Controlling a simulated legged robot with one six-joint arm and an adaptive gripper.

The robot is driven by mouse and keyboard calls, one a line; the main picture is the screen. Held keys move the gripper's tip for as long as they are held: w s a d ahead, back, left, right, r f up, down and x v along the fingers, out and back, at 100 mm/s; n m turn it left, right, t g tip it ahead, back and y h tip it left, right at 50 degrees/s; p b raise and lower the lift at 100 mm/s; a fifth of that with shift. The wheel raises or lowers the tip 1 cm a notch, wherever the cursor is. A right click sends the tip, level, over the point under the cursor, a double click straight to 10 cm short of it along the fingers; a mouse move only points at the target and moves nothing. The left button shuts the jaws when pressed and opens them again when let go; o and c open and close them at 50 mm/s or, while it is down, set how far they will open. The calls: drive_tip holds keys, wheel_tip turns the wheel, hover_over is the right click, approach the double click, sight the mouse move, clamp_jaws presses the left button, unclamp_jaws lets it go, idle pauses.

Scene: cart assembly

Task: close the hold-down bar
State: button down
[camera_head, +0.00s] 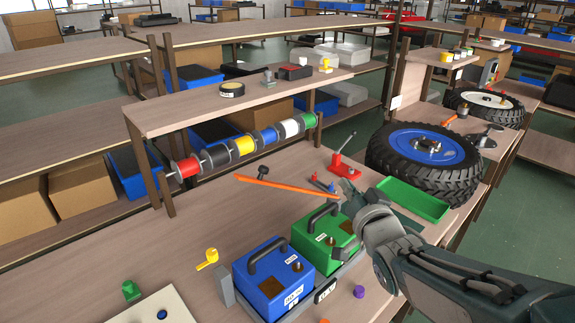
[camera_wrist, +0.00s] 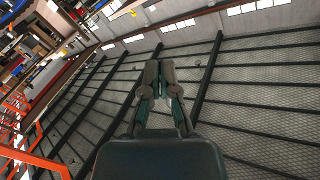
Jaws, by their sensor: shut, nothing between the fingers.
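A long thin orange bar (camera_head: 272,188), which looks like the hold-down bar, slants behind the two battery-like boxes. I cannot tell whether it is hinged, raised or lying on the bench. The blue box (camera_head: 270,280) and green box (camera_head: 326,243) stand side by side in a grey holder (camera_head: 350,268), each with a black handle. My gripper (camera_head: 346,188) is above and beside the green box, to the right of the orange bar and apart from it. In the wrist view my gripper (camera_wrist: 158,68) has its fingertips together and empty, against a dark-beamed grey surface.
A red toggle clamp (camera_head: 346,168) and an empty green tray (camera_head: 413,200) stand behind my arm. A wheel (camera_head: 424,150) lies at the right. A spool rack (camera_head: 245,145) stands behind. A yellow part (camera_head: 208,258) lies left; the bench between is mostly clear.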

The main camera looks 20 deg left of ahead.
drive_tip(key=s+a+n+g+y, duration=0.1)
drive_tip(key=s+a+g+y, duration=0.1)
drive_tip(key=a+y, duration=0.55)
drive_tip(key=x, duration=1)
drive_tip(key=shift+t+h, duration=0.3)
drive_tip(key=shift+h, duration=0.25)
drive_tip(key=f, duration=0.1)
drive_tip(key=s+a+f, duration=0.1)
drive_tip(key=s+f, duration=0.1)
drive_tip(key=shift+a+f, duration=0.1)
drive_tip(key=shift+a, duration=0.2)
drive_tip(key=shift+d, duration=0.1)
drive_tip(key=s+a+f+n, duration=0.1)
drive_tip(key=s+f+n, duration=0.1)
drive_tip(key=f, duration=0.4)
drive_tip(key=s+a+f+n+g+y, duration=0.1)
drive_tip(key=s+a+f+n, duration=0.1)
drive_tip(key=s+f, duration=0.2)
drive_tip(key=shift+s+a+f+y, duration=0.2)
drive_tip(key=shift+s+f+y, duration=0.1)
drive_tip(key=shift+f, duration=0.6)
